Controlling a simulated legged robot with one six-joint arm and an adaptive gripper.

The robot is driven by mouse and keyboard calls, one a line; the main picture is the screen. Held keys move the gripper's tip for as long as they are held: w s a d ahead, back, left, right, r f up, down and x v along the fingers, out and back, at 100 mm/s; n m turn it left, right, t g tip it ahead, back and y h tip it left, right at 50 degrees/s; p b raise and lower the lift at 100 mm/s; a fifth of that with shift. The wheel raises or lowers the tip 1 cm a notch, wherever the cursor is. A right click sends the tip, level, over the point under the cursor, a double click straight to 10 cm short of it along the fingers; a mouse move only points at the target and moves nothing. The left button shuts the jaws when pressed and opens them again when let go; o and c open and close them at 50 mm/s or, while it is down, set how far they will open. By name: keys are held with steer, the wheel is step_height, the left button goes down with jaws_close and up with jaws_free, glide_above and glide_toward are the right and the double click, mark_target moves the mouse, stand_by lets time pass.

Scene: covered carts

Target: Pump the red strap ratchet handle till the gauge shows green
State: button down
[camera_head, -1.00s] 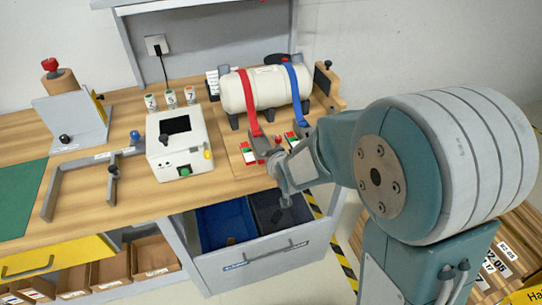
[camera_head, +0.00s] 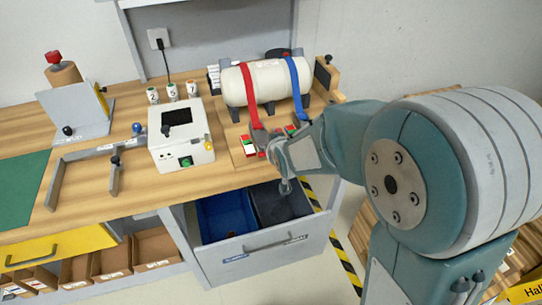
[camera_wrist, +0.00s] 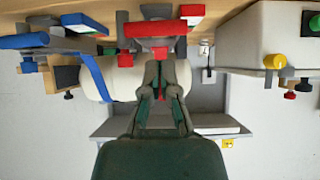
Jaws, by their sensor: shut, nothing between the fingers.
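The red strap (camera_head: 249,95) runs over the left part of a white tank (camera_head: 272,84) down to its ratchet. In the wrist view, the red ratchet handle (camera_wrist: 155,28) lies just beyond my gripper (camera_wrist: 160,62), whose fingers are shut and empty, with their tips close to it. I cannot tell whether they touch. The gauge (camera_head: 248,146), with red, white and green patches, sits beside the ratchet; its reading is too small to tell.
A blue strap (camera_head: 296,85) crosses the tank on the right, with its own ratchet partly behind my arm. A white box (camera_head: 181,155) with a screen and buttons stands left. Below the bench edge, a drawer (camera_head: 262,252) with blue and dark bins is open.

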steer(key=s+d+r, duration=0.1)
steer(key=s+d, duration=0.2)
steer(key=s, duration=0.6)
steer(key=shift+s+d+r, duration=0.15)
steer(key=shift+s+d, duration=0.05)
steer(key=shift+s, duration=0.2)
steer(key=s+d+r+m+g+h, duration=0.1)
steer(key=s+d+r+g, duration=0.1)
steer(key=s+d+r, duration=0.3)
steer(key=s+d+r+m+g+h, duration=0.2)
steer(key=s+d+r, duration=0.3)
steer(key=s, duration=0.7)
steer(key=shift+s+r+g, duration=0.3)
steer(key=shift+d, duration=0.1)
stand_by(1.0)
